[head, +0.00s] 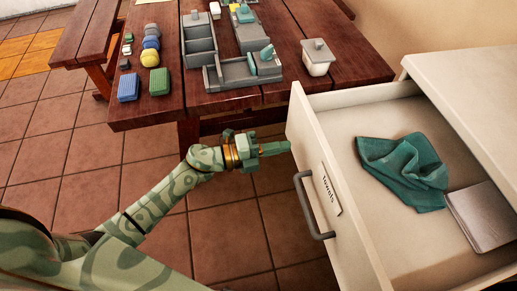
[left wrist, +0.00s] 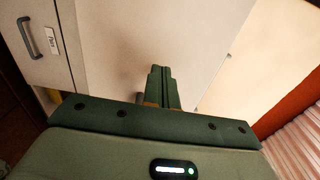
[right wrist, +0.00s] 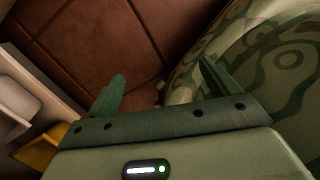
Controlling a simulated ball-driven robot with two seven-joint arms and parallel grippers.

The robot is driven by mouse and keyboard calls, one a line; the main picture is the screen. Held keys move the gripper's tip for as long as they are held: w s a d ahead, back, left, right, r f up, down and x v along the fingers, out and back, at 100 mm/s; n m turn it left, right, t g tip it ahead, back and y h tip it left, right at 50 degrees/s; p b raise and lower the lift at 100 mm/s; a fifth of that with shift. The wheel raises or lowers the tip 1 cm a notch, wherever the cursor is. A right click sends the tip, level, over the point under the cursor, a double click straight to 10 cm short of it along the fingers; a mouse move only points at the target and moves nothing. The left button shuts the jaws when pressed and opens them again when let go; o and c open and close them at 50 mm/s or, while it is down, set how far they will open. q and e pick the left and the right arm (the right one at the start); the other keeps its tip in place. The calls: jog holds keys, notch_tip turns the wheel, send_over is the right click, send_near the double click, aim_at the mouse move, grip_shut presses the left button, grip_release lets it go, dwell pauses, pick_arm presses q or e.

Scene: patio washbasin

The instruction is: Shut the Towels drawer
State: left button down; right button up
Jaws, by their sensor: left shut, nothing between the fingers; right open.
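The Towels drawer (head: 309,140) stands pulled out at the right of the head view. Its white front carries a "Towels" label (head: 329,190) and a grey bar handle (head: 308,205). Inside lie a crumpled teal towel (head: 405,168) and a grey flat item (head: 485,215). My left gripper (head: 288,147) is shut and empty, its tips beside the upper part of the drawer front; whether they touch it I cannot tell. Its closed fingers (left wrist: 162,88) also show against a pale panel in the left wrist view. My right gripper (right wrist: 160,88) is open and empty, above the tiled floor.
A wooden table (head: 230,100) holds grey trays (head: 200,45), a lidded white jar (head: 318,57), sponges and balls. The left wrist view shows another handle (left wrist: 28,38) with a small label. Tiled floor (head: 225,215) is free left of the drawer.

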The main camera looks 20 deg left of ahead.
pick_arm(q)
jog(key=shift+x, duration=1.1)
jog(key=shift+w+d+f, duration=0.1)
jog(key=shift+w+d, duration=0.05)
jog(key=shift+d, duration=0.2)
jog(key=shift+w+d, duration=0.1)
jog(key=shift+w, duration=0.05)
jog(key=b, duration=0.2)
send_near(356, 133)
jog(key=x, duration=0.4)
jog(key=shift+w+d, duration=0.1)
jog(key=shift+d, duration=0.15)
jog(key=b+x, duration=0.1)
jog(key=x, duration=0.3)
jog(key=shift+w+d, duration=0.45)
jog(key=shift+d, duration=0.1)
jog(key=shift+r, duration=0.2)
pick_arm(e)
jog(key=shift+w+d+f+n, duration=0.2)
jog(key=shift+d+f, duration=0.25)
jog(key=shift+f, duration=0.2)
jog(key=shift+w+d+f+n, duration=0.2)
jog(key=shift+d+f, duration=0.2)
jog(key=shift+f, duration=0.2)
